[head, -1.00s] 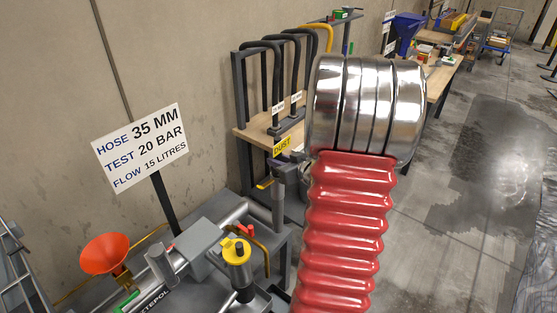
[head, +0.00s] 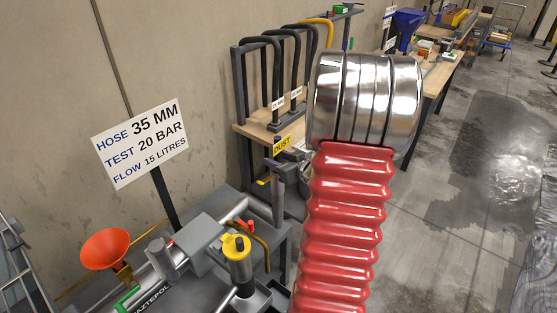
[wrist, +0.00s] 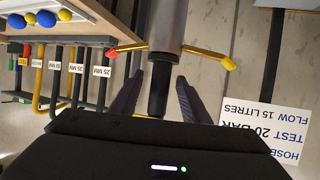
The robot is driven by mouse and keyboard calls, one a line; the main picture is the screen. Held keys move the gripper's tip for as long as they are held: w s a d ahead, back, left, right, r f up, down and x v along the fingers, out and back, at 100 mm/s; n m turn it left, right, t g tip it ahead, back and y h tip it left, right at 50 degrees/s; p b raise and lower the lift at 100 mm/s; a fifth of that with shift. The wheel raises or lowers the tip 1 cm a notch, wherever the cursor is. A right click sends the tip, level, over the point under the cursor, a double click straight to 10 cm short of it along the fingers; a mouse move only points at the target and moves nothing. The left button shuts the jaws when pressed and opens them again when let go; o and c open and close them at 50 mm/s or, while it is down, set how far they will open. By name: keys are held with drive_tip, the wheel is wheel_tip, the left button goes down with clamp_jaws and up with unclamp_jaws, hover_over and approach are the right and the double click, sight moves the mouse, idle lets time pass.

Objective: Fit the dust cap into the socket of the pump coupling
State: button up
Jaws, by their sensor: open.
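In the wrist view the pump coupling (wrist: 166,22) is a grey cylinder at the top, with an orange-tipped lever on the left and a yellow lever on the right. A black cylindrical piece, apparently the dust cap (wrist: 158,90), points from the coupling's end toward my palm. Its far end meets the coupling; how deep it sits in the socket I cannot tell. My gripper (wrist: 158,98) is open, with one dark finger on each side of the black piece and gaps visible on both sides.
The pump bench (head: 200,245) carries an orange funnel (head: 105,249) and a yellow-topped fitting (head: 236,243). A sign (head: 141,143) stands behind it. A hose rack (head: 240,95) on a wooden table is near the wall. Open floor (head: 460,190) lies to the right.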

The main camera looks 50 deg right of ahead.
drive_tip(key=shift+s, duration=0.1)
drive_tip(key=v, duration=1.3)
drive_tip(key=shift+s+a, duration=0.15)
drive_tip(key=shift+s, duration=0.15)
idle(0.4)
drive_tip(key=w+a+r+g+h, duration=0.3)
drive_tip(key=w+a+r+h, duration=0.1)
drive_tip(key=w+a+r, duration=0.4)
drive_tip(key=s+a+n+g+y, duration=0.1)
drive_tip(key=s+a, duration=0.5)
drive_tip(key=a, duration=0.8)
drive_tip(key=s+a+n+g+y, duration=0.1)
drive_tip(key=s+a+g+y, duration=0.2)
drive_tip(key=a, duration=1.2)
drive_tip(key=s+y, duration=0.3)
drive_tip(key=shift+n, duration=0.3)
